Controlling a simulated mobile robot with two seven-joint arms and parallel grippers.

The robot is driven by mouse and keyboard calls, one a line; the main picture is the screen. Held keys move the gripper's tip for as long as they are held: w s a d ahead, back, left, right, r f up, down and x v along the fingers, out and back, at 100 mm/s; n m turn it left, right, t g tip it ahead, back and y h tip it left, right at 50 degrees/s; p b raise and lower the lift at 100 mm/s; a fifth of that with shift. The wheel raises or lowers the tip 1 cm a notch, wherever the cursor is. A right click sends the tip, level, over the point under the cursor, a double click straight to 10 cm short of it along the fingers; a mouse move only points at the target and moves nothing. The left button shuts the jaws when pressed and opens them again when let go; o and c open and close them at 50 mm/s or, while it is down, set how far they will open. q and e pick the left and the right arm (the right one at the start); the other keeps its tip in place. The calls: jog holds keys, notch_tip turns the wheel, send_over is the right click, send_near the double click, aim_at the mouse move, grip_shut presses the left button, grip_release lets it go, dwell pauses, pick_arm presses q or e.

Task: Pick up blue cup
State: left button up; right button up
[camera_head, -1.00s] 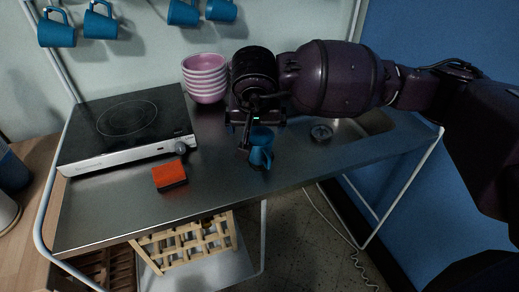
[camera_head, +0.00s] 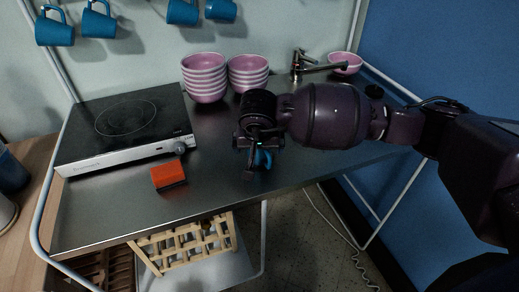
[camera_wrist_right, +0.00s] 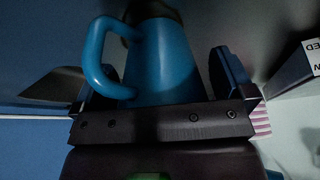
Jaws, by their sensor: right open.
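The blue cup (camera_head: 264,158) stands on the metal counter near its front edge, mostly hidden behind my right gripper (camera_head: 256,165) in the head view. In the right wrist view the cup (camera_wrist_right: 165,65) fills the space between the two fingers, with its handle to the left. The right gripper is open, one finger on each side of the cup. A gap shows at the right finger; contact on the handle side I cannot tell. My left gripper is not in view.
An orange sponge (camera_head: 169,175) lies left of the cup, beside a black cooktop (camera_head: 125,125). Pink bowl stacks (camera_head: 204,78) stand behind, with a tap (camera_head: 305,66) and another pink bowl (camera_head: 345,63) to the right. More blue cups (camera_head: 54,30) hang on the wall.

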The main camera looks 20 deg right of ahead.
jog(key=c, duration=0.9)
jog(key=shift+r, duration=0.2)
